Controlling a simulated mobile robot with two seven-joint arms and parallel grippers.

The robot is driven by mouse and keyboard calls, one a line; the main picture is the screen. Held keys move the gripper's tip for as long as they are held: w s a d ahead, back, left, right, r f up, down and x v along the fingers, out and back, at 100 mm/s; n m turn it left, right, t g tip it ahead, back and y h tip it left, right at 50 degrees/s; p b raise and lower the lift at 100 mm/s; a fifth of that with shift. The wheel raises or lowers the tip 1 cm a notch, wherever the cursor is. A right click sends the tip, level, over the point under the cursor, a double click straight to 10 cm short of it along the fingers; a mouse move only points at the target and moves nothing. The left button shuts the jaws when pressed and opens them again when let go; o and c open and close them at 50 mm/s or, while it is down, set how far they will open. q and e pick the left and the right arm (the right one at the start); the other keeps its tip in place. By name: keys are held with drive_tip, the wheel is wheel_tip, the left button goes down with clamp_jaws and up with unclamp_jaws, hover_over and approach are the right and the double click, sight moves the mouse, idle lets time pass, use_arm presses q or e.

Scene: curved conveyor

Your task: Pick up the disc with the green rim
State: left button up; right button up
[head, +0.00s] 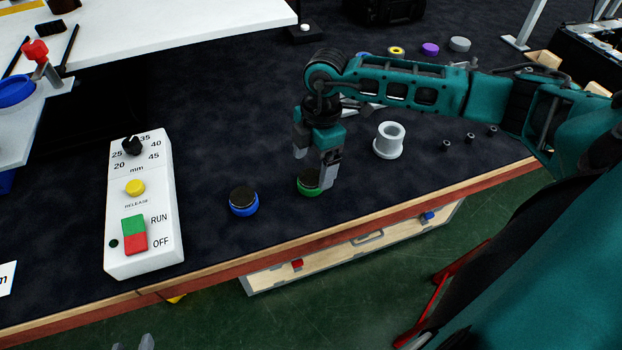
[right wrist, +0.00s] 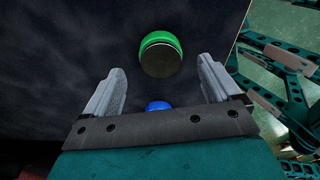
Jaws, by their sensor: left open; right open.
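The disc with the green rim (head: 309,189) lies on the dark tabletop near its front edge, its top dark. My right gripper (head: 314,168) is open just above it, pointing down, with one finger partly covering the disc. In the right wrist view the green-rimmed disc (right wrist: 160,55) shows between and slightly beyond the open fingers (right wrist: 159,72), with nothing held. A blue-rimmed disc (head: 243,202) lies to its left; it also shows in the right wrist view (right wrist: 157,106). Only the grey fingertips of my left gripper (head: 133,344) show at the bottom edge, apart and empty.
A white control box (head: 145,205) with buttons and a dial stands at the left. A pale flanged cylinder (head: 389,141) stands right of my right gripper. Small dark pegs (head: 470,137) are further right. A purple disc (head: 430,49) and others lie at the back.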

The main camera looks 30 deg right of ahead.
sight(311, 177)
drive_tip(key=f, duration=0.3)
drive_tip(key=shift+a+f, duration=0.15)
drive_tip(key=shift+a, duration=0.05)
drive_tip(key=shift+c, duration=0.2)
drive_tip(key=c, duration=1.2)
drive_tip(key=shift+o, duration=0.2)
